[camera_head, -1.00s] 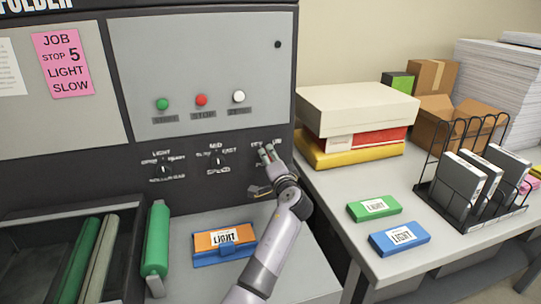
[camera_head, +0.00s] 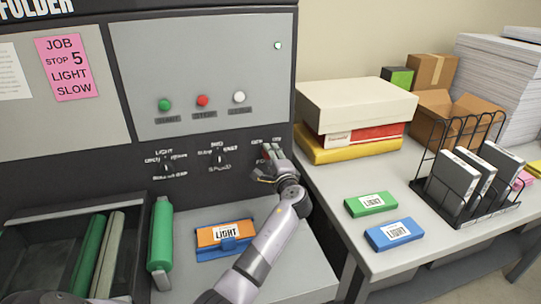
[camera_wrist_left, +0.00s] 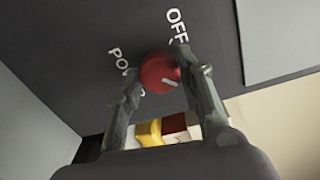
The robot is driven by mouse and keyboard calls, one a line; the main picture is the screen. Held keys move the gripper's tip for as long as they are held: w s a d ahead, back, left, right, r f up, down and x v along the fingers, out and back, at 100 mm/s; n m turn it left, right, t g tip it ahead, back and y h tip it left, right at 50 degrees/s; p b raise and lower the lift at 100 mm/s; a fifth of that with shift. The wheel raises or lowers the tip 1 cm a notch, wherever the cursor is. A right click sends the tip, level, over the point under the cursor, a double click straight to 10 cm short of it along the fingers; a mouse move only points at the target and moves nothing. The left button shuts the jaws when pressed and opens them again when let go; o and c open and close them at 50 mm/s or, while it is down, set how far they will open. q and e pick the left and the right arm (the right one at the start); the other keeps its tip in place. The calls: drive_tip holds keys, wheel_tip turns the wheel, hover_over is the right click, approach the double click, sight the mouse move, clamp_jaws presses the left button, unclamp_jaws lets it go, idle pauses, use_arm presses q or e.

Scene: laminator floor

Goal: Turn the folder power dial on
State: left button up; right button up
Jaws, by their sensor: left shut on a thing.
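The red power dial (camera_wrist_left: 160,74) with a white pointer mark sits on the dark folder panel. In the wrist view its pointer aims to the lower right, away from the word OFF; the POWER lettering is partly covered. My left gripper (camera_wrist_left: 157,72) is shut on the dial, with one finger on each side. In the head view my left gripper (camera_head: 268,154) covers most of the dial at the panel's right end. The small indicator lamp (camera_head: 278,45) at the panel's top right looks pale and lit.
Left of the gripper are the speed dial (camera_head: 219,158) and green (camera_head: 165,104), red (camera_head: 202,101) and white (camera_head: 239,97) buttons. An orange-and-blue LIGHT box (camera_head: 226,240) lies below. The side table (camera_head: 345,235) holds boxes and a wire rack (camera_head: 465,190).

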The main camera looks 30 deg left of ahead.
idle(0.4)
use_arm(q)
drive_tip(key=o, duration=1.2)
drive_tip(key=shift+c, duration=0.2)
drive_tip(key=v, duration=1.2)
drive_tip(key=shift+d+f, duration=0.1)
